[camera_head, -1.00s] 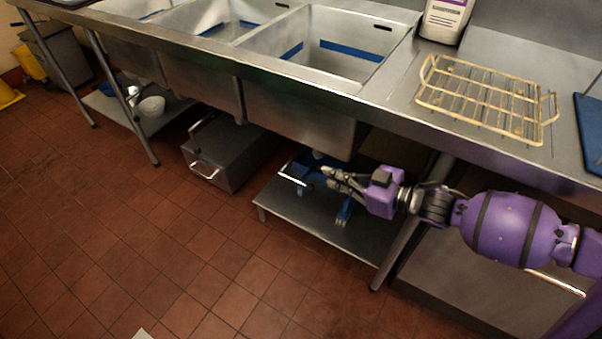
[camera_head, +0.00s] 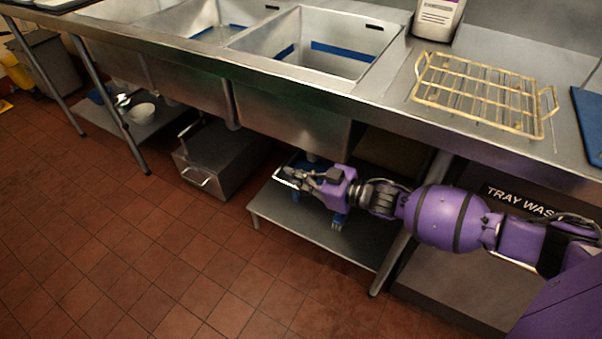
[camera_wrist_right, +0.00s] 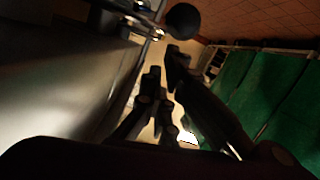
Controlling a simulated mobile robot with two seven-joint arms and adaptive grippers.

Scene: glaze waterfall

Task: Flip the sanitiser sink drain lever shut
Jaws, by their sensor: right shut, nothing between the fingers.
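The rightmost sink basin (camera_head: 290,118) is above the lower shelf, with a short drain fitting (camera_head: 312,157) under it. My right gripper (camera_head: 284,175) is below this basin, its fingers pointing left and overlapping a pale bar (camera_head: 287,181); I cannot tell whether they touch. In the right wrist view, a round black knob (camera_wrist_right: 183,21) on metal parts, apparently the drain lever, is just beyond the fingertips of the right gripper (camera_wrist_right: 164,62). The fingers are shut with nothing between them. The lever's angle is unclear. My left gripper is not in view.
The low metal shelf (camera_head: 300,225) is beneath my right forearm, with a table leg (camera_head: 395,262) near it. A metal box (camera_head: 213,160) stands on the floor to the left. A wire rack (camera_head: 485,95) sits on the counter. The tiled floor in front is clear.

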